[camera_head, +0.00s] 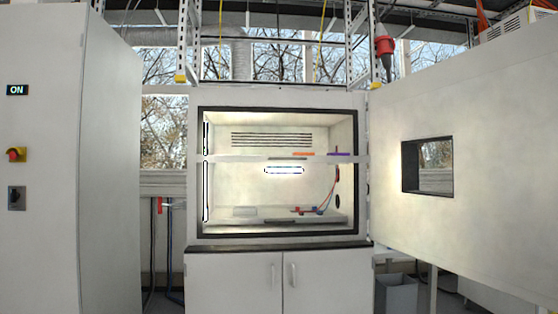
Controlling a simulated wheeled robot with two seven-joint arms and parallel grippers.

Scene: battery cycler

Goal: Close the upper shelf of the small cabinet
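The small cabinet (194,135) stands in the middle of the camera_head view, with a black-rimmed opening. Its large door (480,110), with a small window, is swung wide open to the right. The upper shelf (235,158) is a thin pale board across the opening at mid-height. Its front edge appears to cross the black rim at the right, so it looks pulled out somewhat. An orange item (303,154) and a purple item (339,154) lie on it. The lower shelf (235,222) sits inside near the bottom. Neither of my grippers is in view.
A tall grey cabinet (110,160) with an ON sign stands at the left. A base unit with two doors (234,283) is under the small cabinet. The open door takes up the right side. A grey bin (396,294) stands below it. The space before the opening looks clear.

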